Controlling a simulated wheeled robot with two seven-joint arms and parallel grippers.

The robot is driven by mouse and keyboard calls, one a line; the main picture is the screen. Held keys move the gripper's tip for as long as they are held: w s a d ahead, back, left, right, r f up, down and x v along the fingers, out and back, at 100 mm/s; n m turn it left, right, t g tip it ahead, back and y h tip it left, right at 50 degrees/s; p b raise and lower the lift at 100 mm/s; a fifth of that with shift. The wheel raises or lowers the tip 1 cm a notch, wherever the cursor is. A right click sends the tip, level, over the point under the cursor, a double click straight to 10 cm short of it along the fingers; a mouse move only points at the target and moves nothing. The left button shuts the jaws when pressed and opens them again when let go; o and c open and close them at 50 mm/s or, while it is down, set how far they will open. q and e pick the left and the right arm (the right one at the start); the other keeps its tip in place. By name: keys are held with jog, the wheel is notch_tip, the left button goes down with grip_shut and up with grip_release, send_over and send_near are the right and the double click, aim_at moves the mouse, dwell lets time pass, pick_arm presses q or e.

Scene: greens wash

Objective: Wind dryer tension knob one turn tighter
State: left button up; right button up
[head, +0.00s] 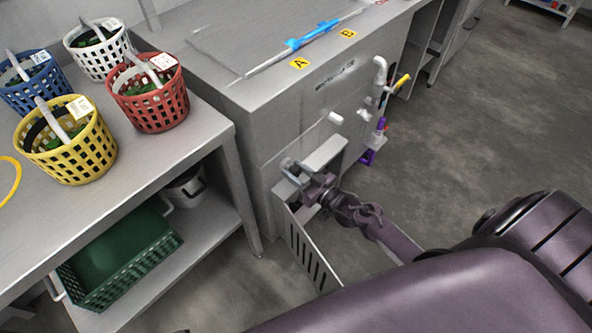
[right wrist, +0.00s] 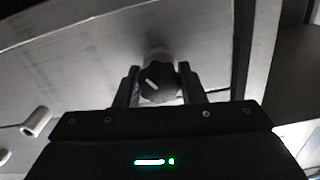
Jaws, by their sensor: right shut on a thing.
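The tension knob (right wrist: 157,82) is a dark, lobed knob with a pale pointer line, on the grey metal face of the machine. In the right wrist view it sits between the two fingers of my right gripper (right wrist: 158,88), which is shut on it. In the head view my right gripper (head: 312,188) is at the lower front of the steel unit (head: 270,110), beside an open slotted panel (head: 310,250); the knob is hidden there. The pointer line slants in the wrist view. My left gripper is not in view.
Yellow (head: 75,155), red (head: 150,105), white (head: 98,55) and blue (head: 35,85) baskets stand on the left table. A green crate (head: 120,260) is on the shelf below. A pale stub (right wrist: 37,121) sticks out left of the knob. The floor at the right is clear.

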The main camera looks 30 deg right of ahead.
aim_at(298, 174)
jog(key=shift+f, duration=0.1)
dwell(0.3)
jog(key=o, duration=1)
jog(key=v, duration=0.6)
jog(key=shift+s+d+p, duration=0.15)
jog(key=shift+s+p, duration=0.2)
jog(key=shift+p, duration=0.05)
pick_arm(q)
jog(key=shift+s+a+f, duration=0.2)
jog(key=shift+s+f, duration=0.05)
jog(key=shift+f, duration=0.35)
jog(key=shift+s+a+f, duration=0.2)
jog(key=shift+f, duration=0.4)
pick_arm(e)
jog(key=shift+s+d, duration=0.2)
jog(key=shift+s, duration=0.3)
